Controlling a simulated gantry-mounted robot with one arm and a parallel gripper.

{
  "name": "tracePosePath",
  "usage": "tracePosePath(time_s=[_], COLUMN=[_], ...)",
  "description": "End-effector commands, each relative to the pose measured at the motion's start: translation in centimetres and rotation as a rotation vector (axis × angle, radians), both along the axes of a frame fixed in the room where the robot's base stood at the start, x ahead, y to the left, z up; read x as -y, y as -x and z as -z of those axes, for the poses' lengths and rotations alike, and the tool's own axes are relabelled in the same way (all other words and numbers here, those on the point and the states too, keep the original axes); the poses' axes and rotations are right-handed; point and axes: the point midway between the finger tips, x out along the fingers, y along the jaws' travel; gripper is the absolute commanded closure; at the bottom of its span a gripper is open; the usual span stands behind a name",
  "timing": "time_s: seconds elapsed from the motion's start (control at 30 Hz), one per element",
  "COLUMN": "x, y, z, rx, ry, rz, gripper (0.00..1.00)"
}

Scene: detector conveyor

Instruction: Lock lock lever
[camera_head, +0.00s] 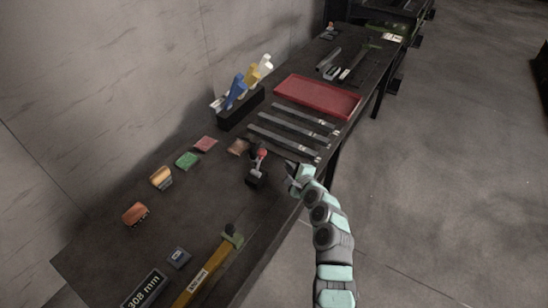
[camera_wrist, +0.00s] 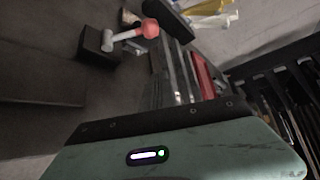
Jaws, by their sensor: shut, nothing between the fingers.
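The lock lever is a short grey arm with a red knob (camera_head: 262,153) on a small black base on the dark workbench. In the wrist view the red knob (camera_wrist: 150,28) is at the upper left, on a grey shaft (camera_wrist: 122,37) that sticks out sideways from the black base (camera_wrist: 93,42). My gripper (camera_head: 290,166) is to the right of the lever near the bench's front edge, apart from it, shut and empty. The head view shows the fingertips only small and dark.
Several grey metal bars (camera_head: 283,133) lie behind the lever, with a red tray (camera_head: 318,96) beyond. A black holder (camera_head: 240,108) with coloured tools stands by the wall. Small coloured blocks (camera_head: 187,160) lie to the left.

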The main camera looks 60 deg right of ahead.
Motion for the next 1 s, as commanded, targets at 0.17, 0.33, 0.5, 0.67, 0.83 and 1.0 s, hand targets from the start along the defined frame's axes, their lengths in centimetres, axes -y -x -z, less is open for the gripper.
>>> tracePosePath(time_s=[0.17,0.33,0.5,0.67,0.83,1.0], x=[0.0,0.4,1.4,2.7,4.1,5.1], y=[0.0,-0.4,-1.7,-3.2,-4.7,-6.0], z=[0.0,0.1,1.0,1.9,2.6,3.2], rx=[-0.001,0.001,0.000,0.000,0.001,0.001], ry=[0.002,0.004,0.002,0.001,0.003,0.005], rz=[0.001,0.002,0.001,0.000,0.002,0.001], gripper=[1.00,1.00,1.00,1.00,1.00,1.00])
